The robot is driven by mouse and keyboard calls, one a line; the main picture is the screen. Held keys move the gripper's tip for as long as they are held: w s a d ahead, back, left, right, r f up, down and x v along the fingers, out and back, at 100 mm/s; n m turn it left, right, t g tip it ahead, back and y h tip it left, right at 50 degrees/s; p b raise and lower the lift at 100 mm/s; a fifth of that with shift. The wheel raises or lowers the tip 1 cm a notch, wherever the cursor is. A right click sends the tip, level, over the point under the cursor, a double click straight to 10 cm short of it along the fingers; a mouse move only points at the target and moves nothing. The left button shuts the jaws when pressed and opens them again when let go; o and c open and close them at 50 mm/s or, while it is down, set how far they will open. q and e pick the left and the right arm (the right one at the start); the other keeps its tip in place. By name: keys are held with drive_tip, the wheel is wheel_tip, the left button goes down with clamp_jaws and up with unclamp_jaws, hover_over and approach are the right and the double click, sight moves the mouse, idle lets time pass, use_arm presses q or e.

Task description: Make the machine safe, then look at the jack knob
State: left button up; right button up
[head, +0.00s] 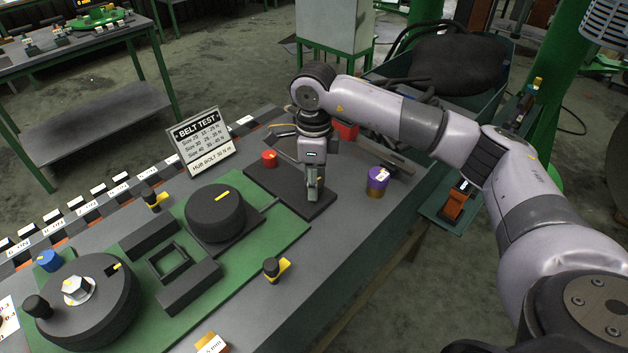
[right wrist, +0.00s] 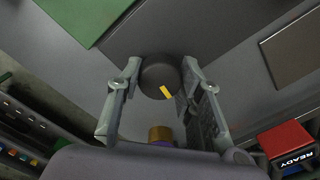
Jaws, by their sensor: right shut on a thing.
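The machine is a green base plate (head: 245,262) with a large black wheel (head: 110,315) carrying a hex nut, a smaller black drum (head: 214,207) with a yellow mark, and a square frame between dark blocks. Small black knobs with yellow marks stand at its front (head: 271,266) and back (head: 152,199). I cannot tell which knob is the jack knob. My right gripper (head: 314,190) points down over a dark plate right of the machine. In the right wrist view its fingers (right wrist: 160,95) are shut around a black round knob (right wrist: 157,74) with a yellow mark. My left gripper is not in view.
A red button (head: 269,158) stands left of my right gripper, and a purple and brass cylinder (head: 377,181) right of it. A belt test sign (head: 201,141) stands behind the machine. A red READY box (right wrist: 286,140) shows at lower right in the wrist view.

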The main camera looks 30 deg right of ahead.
drive_tip(key=o, duration=1.2)
drive_tip(key=shift+c, duration=0.2)
wheel_tip(320, 180, up, 12)
